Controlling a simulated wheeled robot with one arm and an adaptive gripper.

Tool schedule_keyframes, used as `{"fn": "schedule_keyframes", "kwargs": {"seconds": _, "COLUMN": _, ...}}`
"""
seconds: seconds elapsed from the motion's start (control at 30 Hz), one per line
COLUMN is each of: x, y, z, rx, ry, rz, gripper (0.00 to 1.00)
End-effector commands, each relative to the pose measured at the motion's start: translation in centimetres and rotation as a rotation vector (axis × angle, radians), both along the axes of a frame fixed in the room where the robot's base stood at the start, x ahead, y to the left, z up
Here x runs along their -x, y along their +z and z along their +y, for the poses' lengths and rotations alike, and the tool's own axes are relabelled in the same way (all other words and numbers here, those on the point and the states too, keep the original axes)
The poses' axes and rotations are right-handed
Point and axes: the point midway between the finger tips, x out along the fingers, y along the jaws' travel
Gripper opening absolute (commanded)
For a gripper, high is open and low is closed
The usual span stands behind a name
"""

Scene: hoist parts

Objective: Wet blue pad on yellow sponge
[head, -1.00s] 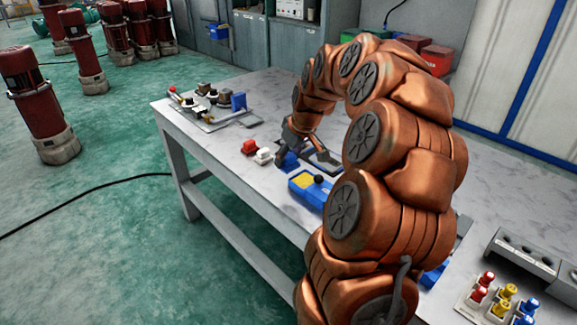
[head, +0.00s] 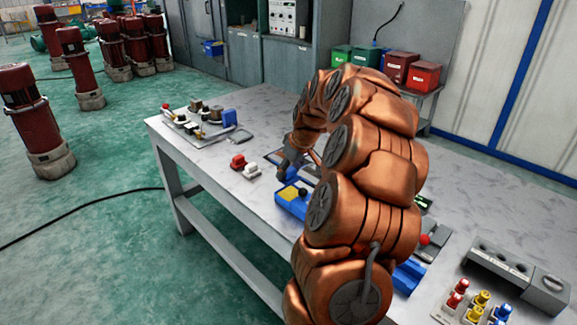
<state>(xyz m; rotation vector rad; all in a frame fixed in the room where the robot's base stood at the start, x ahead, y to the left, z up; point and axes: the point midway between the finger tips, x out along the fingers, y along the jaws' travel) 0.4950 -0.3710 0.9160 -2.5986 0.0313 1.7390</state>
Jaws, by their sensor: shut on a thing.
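My gripper (head: 288,168) is at the end of the copper-coloured arm, low over the table. It is shut on a small blue pad (head: 283,177), which is mostly hidden by the fingers. The pad is just behind the tray in the head view. Whether it touches the sponge or tray is too small to tell. My arm covers the tray's right part.
A red pad (head: 238,162) and a white pad (head: 251,171) lie left of the gripper. A board of fittings (head: 200,122) lies at the table's far left end. Coloured knobs (head: 475,305) and a grey block (head: 512,272) are at the right. The table's front left is clear.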

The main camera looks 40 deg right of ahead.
Motion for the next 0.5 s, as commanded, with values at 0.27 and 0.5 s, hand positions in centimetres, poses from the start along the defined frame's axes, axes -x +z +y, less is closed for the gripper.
{"fn": "schedule_keyframes", "kwargs": {"seconds": 0.27, "x": -0.1, "y": -1.8, "z": 0.1, "rx": 0.001, "ry": 0.001, "rz": -0.002, "gripper": 0.25}}
{"fn": "schedule_keyframes", "kwargs": {"seconds": 0.5, "x": -0.2, "y": -3.5, "z": 0.1, "rx": 0.001, "ry": 0.002, "rz": -0.002, "gripper": 0.25}}
